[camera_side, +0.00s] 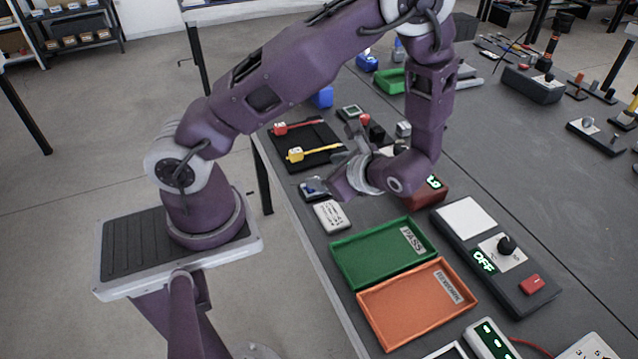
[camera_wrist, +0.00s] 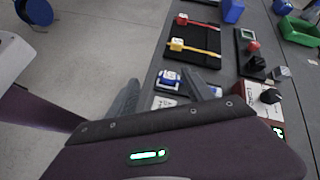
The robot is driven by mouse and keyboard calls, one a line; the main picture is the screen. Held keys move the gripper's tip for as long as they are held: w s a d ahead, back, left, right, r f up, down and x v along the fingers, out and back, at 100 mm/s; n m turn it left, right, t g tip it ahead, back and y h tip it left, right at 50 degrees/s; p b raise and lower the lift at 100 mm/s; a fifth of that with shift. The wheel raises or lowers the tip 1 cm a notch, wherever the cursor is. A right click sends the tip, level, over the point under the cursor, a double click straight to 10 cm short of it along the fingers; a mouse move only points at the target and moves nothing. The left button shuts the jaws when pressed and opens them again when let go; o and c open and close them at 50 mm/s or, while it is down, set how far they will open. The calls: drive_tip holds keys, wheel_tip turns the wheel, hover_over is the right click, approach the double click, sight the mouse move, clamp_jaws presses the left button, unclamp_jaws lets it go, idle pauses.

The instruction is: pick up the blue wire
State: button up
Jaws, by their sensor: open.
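The blue wire's blue-and-white connector (camera_wrist: 169,77) lies at the table's left edge in the wrist view, just beyond my fingertips. Its cable runs right and is partly hidden behind my right finger. In the side view, a small part of the blue wire (camera_side: 314,186) shows on the table to the left of my gripper. My gripper (camera_wrist: 163,92) is open and empty, with its two dark fingers spread apart. In the side view my gripper (camera_side: 348,165) hangs above the table near the blue wire; its fingertips are hard to make out.
A black board (camera_side: 325,158) holds a red wire (camera_side: 298,126) and a yellow wire (camera_side: 312,152). A white labelled device (camera_side: 331,216) lies close by. A green PASS tray (camera_side: 345,277) and an orange tray (camera_side: 378,332) stand nearer the camera. A switch panel (camera_side: 452,232) stands right.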

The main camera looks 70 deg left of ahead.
drive_tip(key=a+f+m+y, duration=0.1)
drive_tip(key=f, duration=0.1)
drive_tip(key=a+f+m+t, duration=0.1)
drive_tip(key=f+m, duration=0.1)
drive_tip(key=f, duration=0.1)
drive_tip(key=a+f+m+t+y, duration=0.1)
drive_tip(key=f+m, duration=0.1)
drive_tip(key=shift+w+f+y, duration=0.25)
drive_tip(key=shift+f+y, duration=0.05)
drive_tip(key=shift+f, duration=0.05)
drive_tip(key=shift+m, duration=0.3)
drive_tip(key=x, duration=0.7)
drive_tip(key=shift+w+f, duration=0.25)
drive_tip(key=shift+f, duration=0.05)
drive_tip(key=shift+c, duration=0.4)
clamp_jaws()
